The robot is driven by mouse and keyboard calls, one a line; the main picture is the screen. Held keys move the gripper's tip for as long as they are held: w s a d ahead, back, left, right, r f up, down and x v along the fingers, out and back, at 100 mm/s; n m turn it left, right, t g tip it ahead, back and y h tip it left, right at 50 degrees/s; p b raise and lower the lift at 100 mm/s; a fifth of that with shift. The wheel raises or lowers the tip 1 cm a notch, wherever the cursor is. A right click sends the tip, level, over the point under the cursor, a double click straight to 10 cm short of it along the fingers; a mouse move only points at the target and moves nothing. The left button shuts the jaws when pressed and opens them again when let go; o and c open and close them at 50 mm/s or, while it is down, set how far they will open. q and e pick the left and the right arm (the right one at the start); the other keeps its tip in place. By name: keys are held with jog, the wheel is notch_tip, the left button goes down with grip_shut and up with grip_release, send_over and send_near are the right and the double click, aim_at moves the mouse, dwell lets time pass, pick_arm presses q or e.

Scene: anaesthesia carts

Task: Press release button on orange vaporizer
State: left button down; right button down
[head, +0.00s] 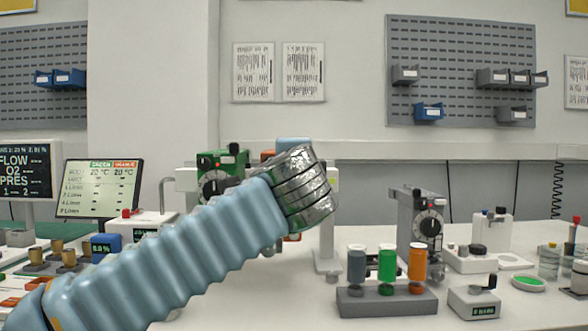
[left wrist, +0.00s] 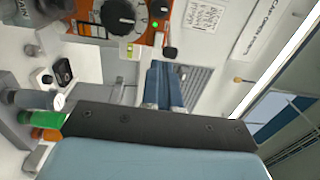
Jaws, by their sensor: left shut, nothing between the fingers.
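The orange vaporizer (left wrist: 98,14) shows at the top of the left wrist view, with a black dial (left wrist: 122,14), a small green spot (left wrist: 155,25) and a dark knob (left wrist: 169,51) at its side. I cannot tell which part is the release button. In the head view only a sliver of orange (head: 267,155) shows behind my left arm. My left gripper (left wrist: 164,66) is shut and empty, its blue fingers just below and beside the vaporizer in the wrist picture. Contact cannot be told. In the head view my wrist hides the fingertips. My right gripper is not in view.
A green vaporizer (head: 221,172) stands left of the orange one. A grey vaporizer (head: 420,222) stands right. A grey block (head: 387,301) with grey, green and orange bottles is at the front. A monitor (head: 100,188) stands left.

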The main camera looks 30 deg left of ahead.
pick_arm(q)
jog(key=shift+v, duration=2.2)
